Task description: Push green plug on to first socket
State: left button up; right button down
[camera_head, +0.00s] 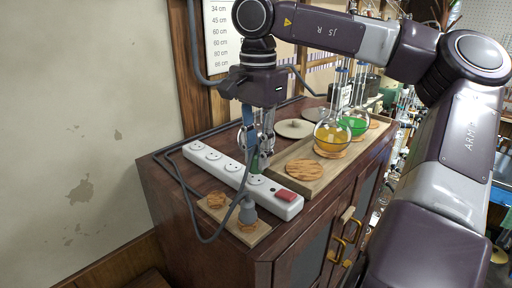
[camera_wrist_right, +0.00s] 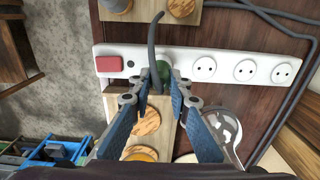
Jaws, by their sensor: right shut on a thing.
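The white power strip (camera_head: 222,163) lies on the cabinet top with a row of round sockets and a red switch (camera_head: 287,196) at its near end. The green plug (camera_head: 254,163) is between the fingers of my right gripper (camera_head: 259,150), which points down over the strip. In the wrist view the green plug (camera_wrist_right: 164,70) overlaps the strip (camera_wrist_right: 225,66) at the socket place nearest the red switch (camera_wrist_right: 109,64). The fingers (camera_wrist_right: 160,92) are closed about it, and a grey cable (camera_wrist_right: 153,45) crosses it. I cannot tell whether it is seated. My left gripper is not in view.
Behind the strip, a wooden tray (camera_head: 311,180) carries cork rings and flasks of orange (camera_head: 331,138) and green liquid (camera_head: 355,126).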

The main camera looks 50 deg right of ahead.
jog(key=shift+f, duration=0.1)
jog(key=shift+w+f+b, duration=0.1)
jog(key=shift+f+b, duration=0.3)
jog(key=shift+f, duration=0.25)
jog(key=shift+f, duration=0.3)
dwell(0.5)
jog(key=c, duration=1.7)
grip_release()
jog(key=shift+c, duration=0.2)
jog(key=shift+r, duration=0.1)
notch_tip(320, 180, up, 12)
